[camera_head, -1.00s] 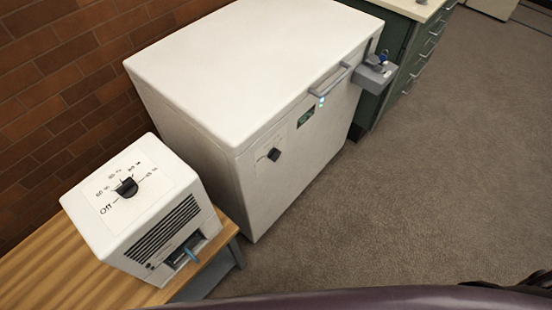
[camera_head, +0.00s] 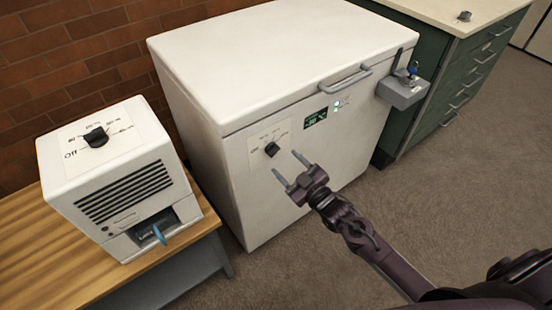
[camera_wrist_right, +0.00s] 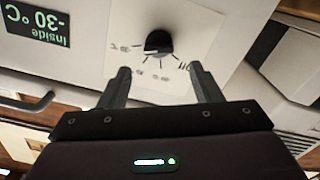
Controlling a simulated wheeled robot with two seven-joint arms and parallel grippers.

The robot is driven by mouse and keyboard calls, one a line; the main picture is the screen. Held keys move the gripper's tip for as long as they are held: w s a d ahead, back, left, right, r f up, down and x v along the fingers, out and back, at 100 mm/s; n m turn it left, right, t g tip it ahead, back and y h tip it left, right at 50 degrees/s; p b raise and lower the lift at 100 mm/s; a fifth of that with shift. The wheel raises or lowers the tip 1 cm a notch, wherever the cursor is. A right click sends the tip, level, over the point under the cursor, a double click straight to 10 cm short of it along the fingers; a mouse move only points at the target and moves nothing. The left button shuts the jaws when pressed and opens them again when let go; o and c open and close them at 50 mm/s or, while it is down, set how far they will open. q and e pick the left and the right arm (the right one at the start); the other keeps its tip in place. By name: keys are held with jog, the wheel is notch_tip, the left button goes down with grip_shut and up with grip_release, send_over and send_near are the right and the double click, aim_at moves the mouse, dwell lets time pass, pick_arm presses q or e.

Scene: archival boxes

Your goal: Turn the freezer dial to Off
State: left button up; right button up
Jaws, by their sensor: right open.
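The white chest freezer (camera_head: 300,195) stands against the brick wall with its lid shut. Its black dial (camera_head: 272,149) is on a white label at the left of the front face; the setting it points to is too small to read. My right gripper (camera_head: 284,168) is open and empty, just in front of the dial and a little below it. In the right wrist view the dial (camera_wrist_right: 158,42) lies beyond and between the two open fingertips (camera_wrist_right: 160,72), apart from them; the picture is upside down. My left gripper is not in view.
A white box with its own black dial (camera_head: 96,136), marked Off, stands on a wooden table (camera_head: 38,262) at left. A green cabinet (camera_head: 440,85) stands right. Carpet is clear.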

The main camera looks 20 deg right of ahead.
aim_at(275, 153)
jog(key=x, duration=0.4)
jog(key=shift+w, duration=0.4)
jog(key=c, duration=1)
